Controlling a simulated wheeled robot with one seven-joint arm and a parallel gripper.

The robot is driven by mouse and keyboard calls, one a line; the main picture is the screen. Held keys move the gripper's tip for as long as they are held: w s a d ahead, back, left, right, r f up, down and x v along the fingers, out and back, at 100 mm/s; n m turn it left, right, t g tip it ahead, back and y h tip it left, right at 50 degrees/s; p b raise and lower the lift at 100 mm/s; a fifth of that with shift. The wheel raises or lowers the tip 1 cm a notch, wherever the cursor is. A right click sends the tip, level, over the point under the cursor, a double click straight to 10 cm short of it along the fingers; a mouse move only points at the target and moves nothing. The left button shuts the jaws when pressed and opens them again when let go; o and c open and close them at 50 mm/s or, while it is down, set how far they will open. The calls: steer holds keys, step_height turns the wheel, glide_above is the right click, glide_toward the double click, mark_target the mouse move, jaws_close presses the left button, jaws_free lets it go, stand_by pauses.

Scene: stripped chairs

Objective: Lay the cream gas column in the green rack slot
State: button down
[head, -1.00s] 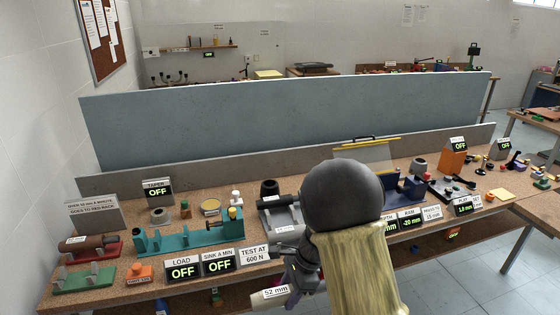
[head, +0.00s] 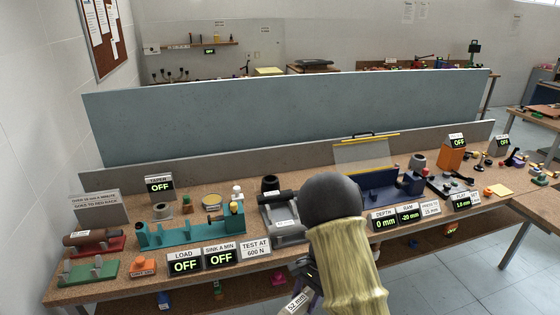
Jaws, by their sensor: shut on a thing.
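The cream gas column (head: 289,308) shows at the bottom edge, tilted, with a "52 mm" label; most of it is cut off or hidden. My gripper (head: 303,294) is shut on it, in front of the bench's front edge and partly hidden by my arm. The green rack (head: 90,271) is at the bench's front left corner, with grey cradle posts and nothing lying in it. My gripper is well to the right of the rack.
A red rack (head: 118,246) holding a brown column (head: 90,237) stands just behind the green one. An orange block (head: 143,265) is right of the green rack. A teal fixture (head: 190,236) and display signs (head: 185,262) stand between rack and gripper.

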steer(key=d+f+n+g+h, duration=0.1)
steer(key=d+f+n+h, duration=0.2)
steer(key=d+f+n, duration=0.5)
step_height(320, 180, down, 2)
steer(key=shift+d+f+n, duration=0.2)
steer(key=shift+d+n, duration=0.1)
steer(key=shift+n, duration=0.3)
steer(key=shift+a, duration=0.1)
stand_by(0.5)
